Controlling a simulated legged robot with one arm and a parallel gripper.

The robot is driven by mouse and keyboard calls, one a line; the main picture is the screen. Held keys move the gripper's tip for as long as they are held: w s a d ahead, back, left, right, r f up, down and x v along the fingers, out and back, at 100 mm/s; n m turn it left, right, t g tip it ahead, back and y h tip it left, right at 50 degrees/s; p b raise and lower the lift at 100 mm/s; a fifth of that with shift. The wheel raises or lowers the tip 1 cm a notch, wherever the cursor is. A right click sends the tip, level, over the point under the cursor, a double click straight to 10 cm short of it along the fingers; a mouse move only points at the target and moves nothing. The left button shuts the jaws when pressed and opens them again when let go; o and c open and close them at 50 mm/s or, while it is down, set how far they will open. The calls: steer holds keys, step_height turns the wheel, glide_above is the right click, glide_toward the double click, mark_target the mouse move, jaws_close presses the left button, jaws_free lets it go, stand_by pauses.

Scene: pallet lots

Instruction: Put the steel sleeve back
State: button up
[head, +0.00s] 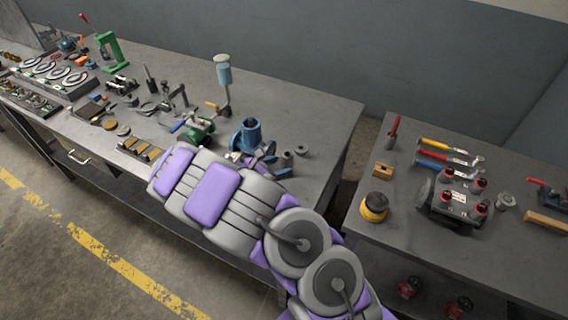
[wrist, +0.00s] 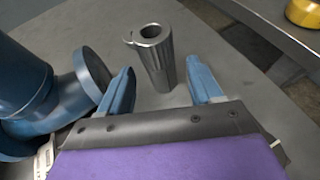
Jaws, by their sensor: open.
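The steel sleeve (wrist: 154,58) is a grey metal cylinder with a hole in its top. In the wrist view it stands upright on the bench just beyond my gripper (wrist: 161,80). My gripper is open and empty, with one blue fingertip left of the sleeve and one right of it. A gap of bench shows between the sleeve and each finger. In the head view a small grey cylinder (head: 287,159) that looks like the sleeve stands beside my gripper (head: 264,157), near the bench's right end.
A blue flanged pipe fitting (wrist: 28,85) is close to the left finger; it also shows in the head view (head: 247,136). A second bench (head: 400,230) with a yellow round item (head: 374,207) stands across a gap.

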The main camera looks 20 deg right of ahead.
steer(key=p+v, duration=0.1)
steer(key=v, duration=0.5)
steer(key=shift+s+a+r+p, duration=0.1)
steer(key=shift+a+r+p, duration=0.2)
steer(key=shift+s+a+r, duration=0.2)
steer(key=shift+a+r, duration=0.05)
steer(key=shift+a, duration=0.35)
steer(key=s+d+r+m+g+y, duration=0.2)
steer(key=s+d+r+m+g, duration=0.15)
steer(key=s+r+m, duration=0.45)
steer(key=s+d+r+m+g+y, duration=0.2)
steer(key=s+d+r+m+g, duration=0.15)
steer(key=s+r, duration=0.4)
steer(key=s+a+r+m+y, duration=0.1)
steer(key=s+a+m+y, duration=0.3)
steer(key=s, duration=0.7)
steer(key=s+a+r+m+t+y, duration=0.1)
steer(key=s+a+m+y, duration=0.4)
steer(key=s, duration=0.5)
steer(key=shift+s+a+t, duration=0.3)
steer(key=shift+s+a, duration=0.1)
steer(key=shift+a, duration=0.65)
